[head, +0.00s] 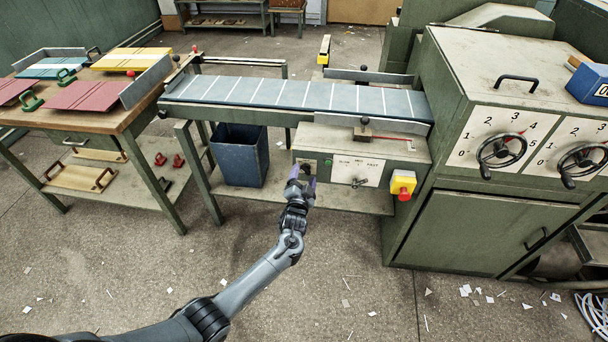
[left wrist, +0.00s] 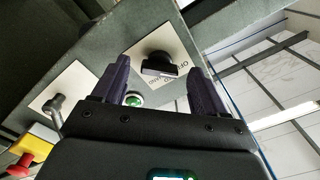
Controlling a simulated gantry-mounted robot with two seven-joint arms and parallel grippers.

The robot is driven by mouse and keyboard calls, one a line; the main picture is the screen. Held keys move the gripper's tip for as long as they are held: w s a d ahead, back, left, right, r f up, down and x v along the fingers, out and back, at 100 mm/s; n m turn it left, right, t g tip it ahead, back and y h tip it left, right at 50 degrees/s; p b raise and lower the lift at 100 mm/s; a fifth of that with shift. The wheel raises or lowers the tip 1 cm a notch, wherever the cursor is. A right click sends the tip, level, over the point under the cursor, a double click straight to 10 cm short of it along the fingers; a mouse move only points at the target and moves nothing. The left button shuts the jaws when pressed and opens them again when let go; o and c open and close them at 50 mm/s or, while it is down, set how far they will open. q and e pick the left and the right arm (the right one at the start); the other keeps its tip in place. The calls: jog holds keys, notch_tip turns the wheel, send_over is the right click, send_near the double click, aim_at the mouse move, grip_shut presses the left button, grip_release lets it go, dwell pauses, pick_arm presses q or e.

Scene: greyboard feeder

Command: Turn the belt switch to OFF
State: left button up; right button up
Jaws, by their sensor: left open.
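The belt switch, a black knob (left wrist: 160,65) on a white plate (left wrist: 150,46) with partly hidden lettering, shows in the left wrist view. I cannot tell which position it points to. My left gripper (left wrist: 154,80) is open, with one dark purple finger on each side of the knob in the picture; contact is not visible. In the head view, my left gripper (head: 301,183) is at the left end of the control box (head: 350,142) under the conveyor, hiding the switch. My right gripper is not in view.
A green button (left wrist: 133,99) sits beside the switch. A speed lever (head: 357,182) and a yellow box with a red button (head: 403,185) are further right. The conveyor belt (head: 290,93) runs above; a blue bin (head: 238,155) stands left. The front floor is open, with scraps.

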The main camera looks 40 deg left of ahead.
pick_arm(q)
jog(key=p+v, duration=0.3)
jog(key=v, duration=0.7)
jog(key=shift+p, duration=0.4)
jog(key=shift+a, duration=0.1)
